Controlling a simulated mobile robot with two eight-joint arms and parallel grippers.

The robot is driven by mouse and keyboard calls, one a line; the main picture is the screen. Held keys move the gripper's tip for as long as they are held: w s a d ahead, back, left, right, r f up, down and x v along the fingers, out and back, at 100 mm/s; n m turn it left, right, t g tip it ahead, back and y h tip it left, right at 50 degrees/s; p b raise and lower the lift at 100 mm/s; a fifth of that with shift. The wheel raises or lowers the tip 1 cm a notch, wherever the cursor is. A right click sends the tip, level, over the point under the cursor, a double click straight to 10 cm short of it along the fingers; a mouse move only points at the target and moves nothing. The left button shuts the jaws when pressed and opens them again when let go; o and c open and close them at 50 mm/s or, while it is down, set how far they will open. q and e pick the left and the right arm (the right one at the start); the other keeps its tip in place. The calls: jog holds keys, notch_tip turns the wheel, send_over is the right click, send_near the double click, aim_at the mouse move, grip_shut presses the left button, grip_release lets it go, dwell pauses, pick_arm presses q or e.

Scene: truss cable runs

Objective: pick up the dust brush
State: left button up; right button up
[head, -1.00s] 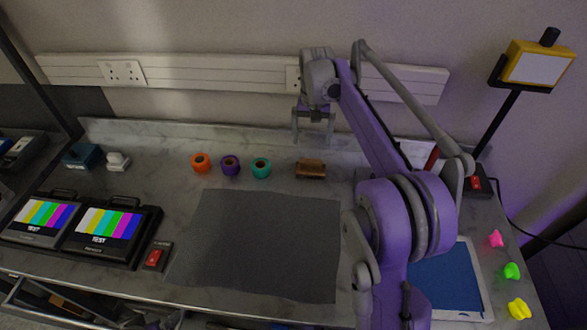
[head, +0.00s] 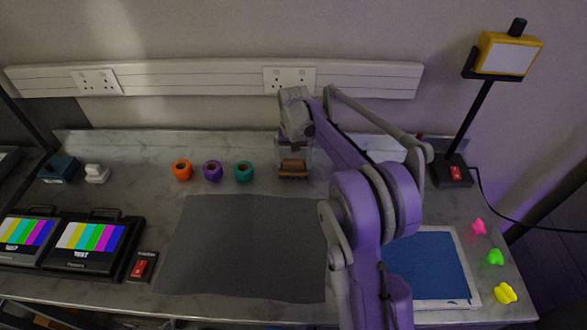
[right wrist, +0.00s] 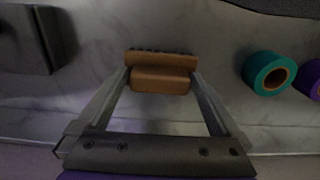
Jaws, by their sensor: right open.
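The dust brush (head: 293,172) is a small brown wooden block with dark bristles along one edge. It lies on the marble worktop near the back, right of the tape rolls. My left gripper is in neither view.
Orange (head: 182,171), purple (head: 213,171) and teal (head: 243,171) tape rolls stand left of the brush. A dark grey mat (head: 245,245) lies in front. A yellow lamp (head: 508,55) stands at the right, near a blue-surfaced tray (head: 430,265). Two test monitors (head: 95,240) sit at the left.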

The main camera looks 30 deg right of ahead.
aim_at(294, 161)
jog(key=c, duration=1.2)
notch_tip(294, 161, up, 10)
jog(key=shift+r, duration=0.1)
jog(key=o, duration=0.7)
jog(key=c, duration=0.5)
jog(key=shift+o, duration=0.2)
